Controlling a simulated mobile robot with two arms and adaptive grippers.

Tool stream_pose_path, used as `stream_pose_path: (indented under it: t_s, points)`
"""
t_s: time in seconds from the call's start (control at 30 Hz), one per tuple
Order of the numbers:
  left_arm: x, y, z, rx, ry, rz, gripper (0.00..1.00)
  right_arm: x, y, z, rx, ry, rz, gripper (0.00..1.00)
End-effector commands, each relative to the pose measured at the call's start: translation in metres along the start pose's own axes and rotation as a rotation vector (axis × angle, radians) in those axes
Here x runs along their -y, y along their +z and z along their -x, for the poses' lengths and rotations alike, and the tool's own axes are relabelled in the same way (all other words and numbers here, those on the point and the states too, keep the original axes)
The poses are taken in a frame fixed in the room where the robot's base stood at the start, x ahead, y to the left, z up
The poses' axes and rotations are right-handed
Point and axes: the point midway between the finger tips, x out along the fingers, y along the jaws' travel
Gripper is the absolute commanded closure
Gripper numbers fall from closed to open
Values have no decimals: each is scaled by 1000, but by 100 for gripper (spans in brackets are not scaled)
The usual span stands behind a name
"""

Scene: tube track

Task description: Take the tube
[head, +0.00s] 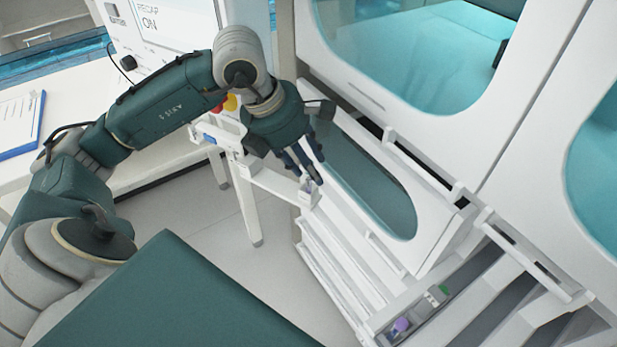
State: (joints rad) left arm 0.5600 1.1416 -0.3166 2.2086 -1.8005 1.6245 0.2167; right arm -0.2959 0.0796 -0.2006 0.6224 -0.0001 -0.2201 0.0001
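My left gripper (308,167) points down, with its dark fingers just above a small white holder (305,199) at the end of a white arm. A small pale object, perhaps the tube (309,186), shows at the holder, right at the fingertips. I cannot tell whether the fingers touch it or how far they are closed. A purple-capped tube (401,325) and a green-capped piece (440,290) sit in the grey track at the lower right, away from the gripper. My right gripper is not in view.
A white machine with a teal window (365,185) and rails stands just right of the gripper. A white table (100,120) with a blue-edged clipboard (20,122) is at the left. A panel with a screen (160,22) stands behind my arm. Open floor (195,212) lies below.

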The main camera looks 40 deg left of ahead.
Motion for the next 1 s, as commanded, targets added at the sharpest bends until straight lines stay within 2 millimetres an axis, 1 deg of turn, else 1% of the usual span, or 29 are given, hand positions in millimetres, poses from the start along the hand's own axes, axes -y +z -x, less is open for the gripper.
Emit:
stream_pose_path:
  t_s: [0.03,0.13,0.17,0.5,0.67,0.77,0.87,0.97,1.0]
  points:
    - [0,0,0,0,0,0,74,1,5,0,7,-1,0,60]
    - [0,0,0,0,0,0,94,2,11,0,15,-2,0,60]
    - [0,0,0,1,0,0,95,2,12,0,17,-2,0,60]
    - [0,1,1,2,-1,0,95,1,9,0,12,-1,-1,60]
    - [0,5,8,4,0,0,95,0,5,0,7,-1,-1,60]
    - [0,9,18,6,0,0,95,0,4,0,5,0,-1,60]
    - [0,16,33,8,1,-2,95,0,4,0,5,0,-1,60]
    - [0,24,52,9,1,-2,95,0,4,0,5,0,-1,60]
    - [0,27,61,9,2,-2,95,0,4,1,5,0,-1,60]
